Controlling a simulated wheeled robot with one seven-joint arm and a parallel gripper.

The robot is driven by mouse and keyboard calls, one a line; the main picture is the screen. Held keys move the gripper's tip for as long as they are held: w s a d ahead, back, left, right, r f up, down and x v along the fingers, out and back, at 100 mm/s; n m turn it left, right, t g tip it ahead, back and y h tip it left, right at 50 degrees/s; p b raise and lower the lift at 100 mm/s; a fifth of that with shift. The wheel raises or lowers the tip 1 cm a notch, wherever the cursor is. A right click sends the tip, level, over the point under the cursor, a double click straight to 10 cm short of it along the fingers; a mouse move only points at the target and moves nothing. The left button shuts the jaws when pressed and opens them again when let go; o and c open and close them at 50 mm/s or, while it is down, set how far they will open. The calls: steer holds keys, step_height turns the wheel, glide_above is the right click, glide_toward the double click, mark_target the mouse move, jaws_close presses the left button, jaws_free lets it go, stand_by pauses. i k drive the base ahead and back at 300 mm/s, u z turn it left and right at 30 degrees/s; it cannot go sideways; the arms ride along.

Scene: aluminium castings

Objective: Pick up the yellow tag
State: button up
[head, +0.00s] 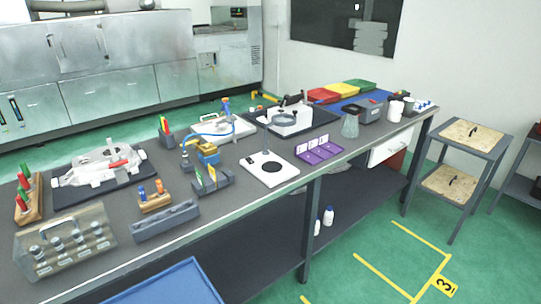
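A small upright yellow piece (212,173), which looks like a tag, stands in a dark grey slotted holder (222,184) near the middle of the bench's front half. A green piece stands close beside it in the same holder. Another dark holder (167,139) farther back carries thin red, yellow and green upright pieces. They are too small to tell whether any is a tag. My gripper is not in view.
The long dark bench (240,208) is crowded. A white plate with a black disc (267,168) and a purple tray (320,150) stand right of the holder. A grey bar (165,220) and a wooden block (155,203) stand left.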

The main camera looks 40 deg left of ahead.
mark_target(212, 172)
steer(key=u, duration=0.45)
steer(key=i, duration=1.45)
steer(key=u, duration=1.8)
steer(key=i, duration=1.1)
steer(key=u, duration=0.75)
